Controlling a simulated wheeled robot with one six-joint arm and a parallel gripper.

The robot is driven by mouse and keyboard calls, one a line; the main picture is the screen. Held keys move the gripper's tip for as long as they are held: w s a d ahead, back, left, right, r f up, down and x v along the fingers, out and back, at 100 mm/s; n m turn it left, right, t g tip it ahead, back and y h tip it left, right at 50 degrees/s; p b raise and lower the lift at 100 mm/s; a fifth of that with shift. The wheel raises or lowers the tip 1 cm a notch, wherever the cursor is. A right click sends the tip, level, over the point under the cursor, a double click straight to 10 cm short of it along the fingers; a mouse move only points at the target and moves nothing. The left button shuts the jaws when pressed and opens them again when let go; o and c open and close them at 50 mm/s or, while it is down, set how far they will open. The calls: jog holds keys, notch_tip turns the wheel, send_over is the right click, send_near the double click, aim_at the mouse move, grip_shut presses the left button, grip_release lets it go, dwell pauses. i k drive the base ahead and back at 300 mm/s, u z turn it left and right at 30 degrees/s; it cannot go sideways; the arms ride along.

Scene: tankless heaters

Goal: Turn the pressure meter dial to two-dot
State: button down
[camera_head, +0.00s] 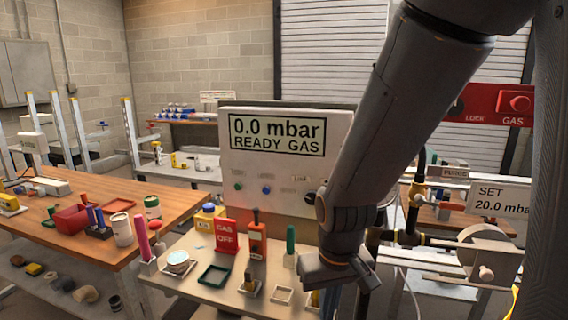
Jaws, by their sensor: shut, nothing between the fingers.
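The pressure meter (338,128) is a pale upright box with a screen reading "0.0 mbar READY GAS". Its front has a green and a blue button and small labels. A black round knob (311,198), likely the dial, sits at its lower right, partly covered by my arm. Its dot marks are too small to read. My gripper (338,272) is shut and empty. It is low in front of the meter, below the knob and apart from it, over the right part of the table.
The table (200,250) before the meter holds a red "GAS OFF" block (226,236), an orange tool (257,240), a green-handled tool (290,245) and small trays. At right are a "SET 20.0 mbar" sign (500,197), pipes and a round metal part (488,252).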

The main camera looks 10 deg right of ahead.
aim_at(310, 198)
jog(key=k, duration=1.25)
jog(key=z, duration=0.75)
jog(key=i, duration=1.2)
jog(key=u, duration=0.4)
